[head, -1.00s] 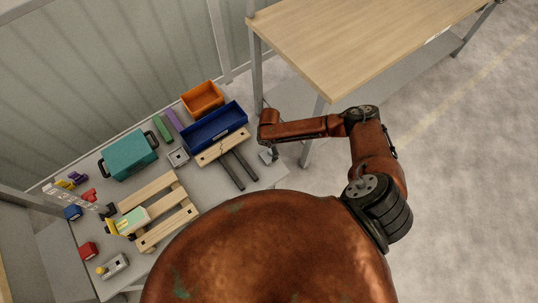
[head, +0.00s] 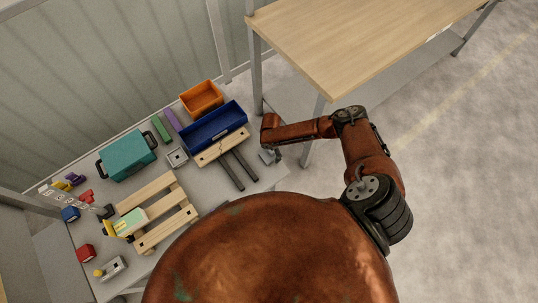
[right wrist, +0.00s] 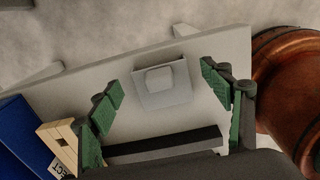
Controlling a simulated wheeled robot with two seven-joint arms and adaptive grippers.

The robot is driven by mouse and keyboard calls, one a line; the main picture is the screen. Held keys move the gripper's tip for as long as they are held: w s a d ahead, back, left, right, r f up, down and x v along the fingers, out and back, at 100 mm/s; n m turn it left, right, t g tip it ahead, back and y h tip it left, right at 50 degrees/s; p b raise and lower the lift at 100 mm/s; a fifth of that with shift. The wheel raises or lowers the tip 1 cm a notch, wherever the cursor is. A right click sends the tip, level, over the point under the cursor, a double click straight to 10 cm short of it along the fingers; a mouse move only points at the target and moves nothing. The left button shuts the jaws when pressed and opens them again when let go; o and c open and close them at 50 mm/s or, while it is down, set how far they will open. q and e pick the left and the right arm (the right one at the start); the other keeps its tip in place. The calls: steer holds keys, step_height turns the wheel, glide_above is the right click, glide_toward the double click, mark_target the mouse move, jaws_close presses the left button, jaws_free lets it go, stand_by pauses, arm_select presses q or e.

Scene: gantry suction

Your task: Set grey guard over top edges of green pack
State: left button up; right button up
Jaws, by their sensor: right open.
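The green pack (head: 133,221) is a pale green block lying on a wooden pallet at the left of the grey table in the head view. A small grey piece, apparently the guard (head: 267,157), lies near the table's right end. In the right wrist view the guard (right wrist: 160,82) is a flat square with a raised middle. My right gripper (right wrist: 162,85) is open, its green-padded fingers on either side of the guard in the picture, with nothing held. In the head view my right arm partly hides its fingers. My left gripper is not in view.
Two dark bars (head: 239,169) stick out from a wooden block (head: 222,147) beside the guard; one bar (right wrist: 165,144) crosses low in the wrist view. A blue bin (head: 214,126), orange bin (head: 201,97) and teal case (head: 127,155) stand along the back. A white perforated beam (head: 72,198) reaches toward the pallet.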

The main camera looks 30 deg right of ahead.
steer(key=shift+c, duration=0.2)
steer(key=shift+s+f, duration=0.1)
steer(key=shift+s, duration=0.05)
steer(key=c, duration=1.8)
